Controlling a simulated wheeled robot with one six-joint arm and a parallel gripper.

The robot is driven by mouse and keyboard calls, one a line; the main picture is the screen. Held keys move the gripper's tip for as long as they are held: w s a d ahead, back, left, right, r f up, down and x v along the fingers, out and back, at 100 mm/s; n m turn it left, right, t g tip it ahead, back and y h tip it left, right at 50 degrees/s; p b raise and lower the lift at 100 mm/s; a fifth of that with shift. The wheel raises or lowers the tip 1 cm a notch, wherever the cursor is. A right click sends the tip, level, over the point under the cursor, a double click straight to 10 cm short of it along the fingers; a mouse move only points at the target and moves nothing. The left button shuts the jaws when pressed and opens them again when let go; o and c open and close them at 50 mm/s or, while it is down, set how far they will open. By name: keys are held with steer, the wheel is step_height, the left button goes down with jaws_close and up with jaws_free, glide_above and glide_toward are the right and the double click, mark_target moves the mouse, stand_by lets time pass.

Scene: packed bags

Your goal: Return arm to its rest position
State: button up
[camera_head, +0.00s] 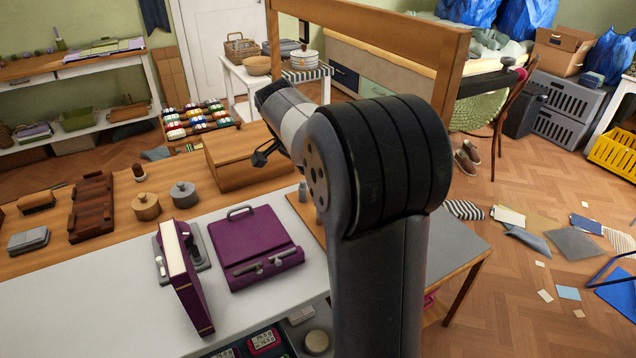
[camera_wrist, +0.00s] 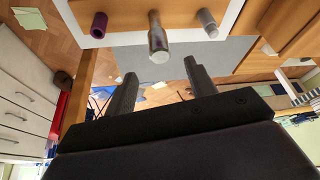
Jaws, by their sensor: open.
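My arm (camera_head: 375,220) rises from the bottom of the head view, bends at a large dark joint and reaches away over the wooden worktop. The arm blocks much of the view behind it, and I cannot make out the fingertips there. In the wrist view my gripper (camera_wrist: 160,72) shows two dark fingers spread well apart with nothing between them. Beyond the fingers, at the top of that view, are a purple cylinder (camera_wrist: 98,27), a bottle-shaped item (camera_wrist: 157,38) and a grey cylinder (camera_wrist: 208,24). They look apart from the fingers.
A purple case (camera_head: 255,240) lies on the pale bench (camera_head: 80,310), with an upright purple book-like item (camera_head: 183,275) beside it. A wooden box (camera_head: 245,160) and two lidded pots stand behind. A wooden frame (camera_head: 390,25) crosses above the arm. Papers litter the floor at right.

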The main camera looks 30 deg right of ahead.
steer(key=v, duration=0.4)
steer(key=shift+f, duration=0.1)
steer(key=x, duration=1)
steer(key=shift+d+f, duration=0.2)
steer(key=shift+f, duration=0.1)
steer(key=shift+n+t, duration=0.5)
steer(key=shift+n, duration=0.7)
